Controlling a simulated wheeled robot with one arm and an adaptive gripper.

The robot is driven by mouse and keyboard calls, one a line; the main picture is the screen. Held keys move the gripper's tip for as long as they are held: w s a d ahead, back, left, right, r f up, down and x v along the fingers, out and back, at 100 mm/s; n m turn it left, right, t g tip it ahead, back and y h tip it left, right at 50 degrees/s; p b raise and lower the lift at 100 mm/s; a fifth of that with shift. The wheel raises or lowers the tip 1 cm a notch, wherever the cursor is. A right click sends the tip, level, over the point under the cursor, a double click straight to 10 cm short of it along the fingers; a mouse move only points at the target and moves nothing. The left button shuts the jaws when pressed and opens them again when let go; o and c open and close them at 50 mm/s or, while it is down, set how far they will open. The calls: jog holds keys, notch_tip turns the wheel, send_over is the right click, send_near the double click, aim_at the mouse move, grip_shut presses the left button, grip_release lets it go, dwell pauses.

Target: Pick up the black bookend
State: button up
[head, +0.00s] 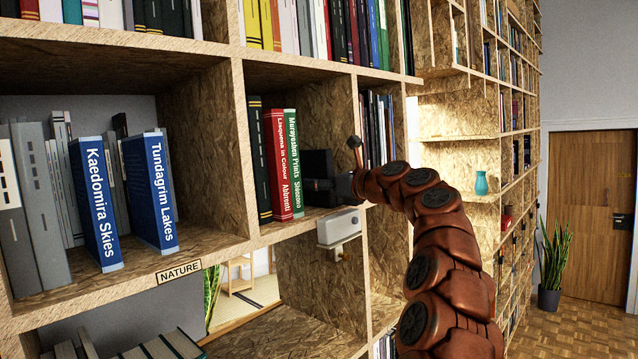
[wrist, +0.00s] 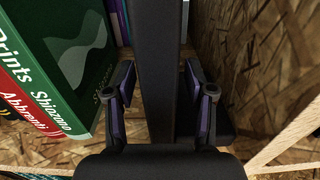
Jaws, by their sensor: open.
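The black bookend (head: 318,163) stands upright in the cubby, to the right of the books. In the wrist view its upright plate (wrist: 158,40) runs up the middle, and part of its flat base (wrist: 222,124) shows at lower right. My gripper (head: 322,185) reaches into the cubby at the bookend. In the wrist view my gripper (wrist: 161,78) is open, with one finger on each side of the plate. It does not appear closed on it. In the head view the gripper hides part of the bookend.
A green book (head: 293,162) and a red book (head: 277,165) stand close left of the bookend; the green book (wrist: 62,60) is near my left finger. The OSB cubby wall (wrist: 270,60) is close on the right. A small white box (head: 339,226) sits below the shelf.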

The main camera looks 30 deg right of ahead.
jog(key=shift+x, duration=0.85)
grip_shut()
jog(key=shift+s+r, duration=0.1)
jog(key=shift+r, duration=0.05)
